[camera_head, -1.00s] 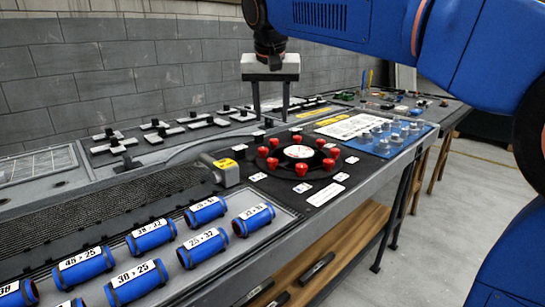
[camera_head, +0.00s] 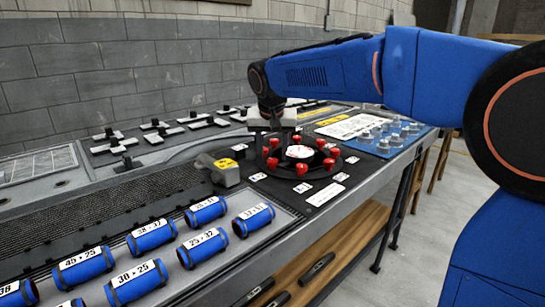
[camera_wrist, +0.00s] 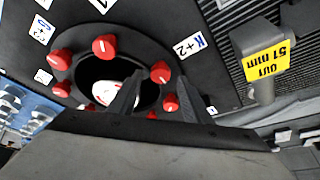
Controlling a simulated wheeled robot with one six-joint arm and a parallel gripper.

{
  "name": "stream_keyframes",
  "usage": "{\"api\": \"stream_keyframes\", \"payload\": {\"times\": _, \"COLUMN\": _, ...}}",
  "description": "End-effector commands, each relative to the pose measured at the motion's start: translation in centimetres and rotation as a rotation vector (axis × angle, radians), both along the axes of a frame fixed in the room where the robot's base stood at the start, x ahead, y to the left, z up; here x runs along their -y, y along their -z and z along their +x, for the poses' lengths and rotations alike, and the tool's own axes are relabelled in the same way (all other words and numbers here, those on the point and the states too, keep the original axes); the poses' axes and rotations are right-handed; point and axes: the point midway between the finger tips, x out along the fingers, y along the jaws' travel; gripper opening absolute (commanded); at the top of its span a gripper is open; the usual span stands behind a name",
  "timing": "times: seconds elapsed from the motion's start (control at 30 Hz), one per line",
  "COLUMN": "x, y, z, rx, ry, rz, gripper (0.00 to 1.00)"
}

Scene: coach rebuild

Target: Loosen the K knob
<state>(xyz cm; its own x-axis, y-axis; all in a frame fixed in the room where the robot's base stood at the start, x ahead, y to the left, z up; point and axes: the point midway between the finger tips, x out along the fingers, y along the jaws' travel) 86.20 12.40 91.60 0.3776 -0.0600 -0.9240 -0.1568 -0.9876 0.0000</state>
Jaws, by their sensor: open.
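The K knob (camera_wrist: 161,72) is a red knob beside a white label reading "K +2" (camera_wrist: 187,45) in the wrist view. It sits on a round black dial plate (camera_wrist: 130,50) with several like red knobs around a white centre. In the head view it appears to be the front-left knob (camera_head: 272,163). My gripper (camera_head: 271,148) is open and points down over the left side of the ring. In the wrist view its dark fingertips (camera_wrist: 159,76) show on either side of the K knob. I cannot tell how far they are above it, or whether they touch.
A grey block with a yellow tag (camera_head: 227,165) stands left of the ring. Blue labelled cylinders (camera_head: 151,234) lie front left. Silver knobs on a blue panel (camera_head: 396,138) are to the right. Another red knob (camera_wrist: 170,102) is close to my right-hand finger in the wrist view.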

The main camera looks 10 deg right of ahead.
Motion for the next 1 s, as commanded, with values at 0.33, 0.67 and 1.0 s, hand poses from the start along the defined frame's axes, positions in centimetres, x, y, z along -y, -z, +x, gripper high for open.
{"api": "stream_keyframes", "payload": {"times": 0.33, "x": 0.1, "y": 1.9, "z": 0.8, "rx": 0.0, "ry": 0.0, "rz": 0.0, "gripper": 0.45}}
{"api": "stream_keyframes", "payload": {"times": 0.67, "x": 0.1, "y": 1.9, "z": 0.8, "rx": 0.0, "ry": 0.0, "rz": 0.0, "gripper": 0.16}}
{"api": "stream_keyframes", "payload": {"times": 1.0, "x": 0.2, "y": 1.9, "z": 0.8, "rx": 0.001, "ry": -0.018, "rz": 0.0, "gripper": 0.05}}
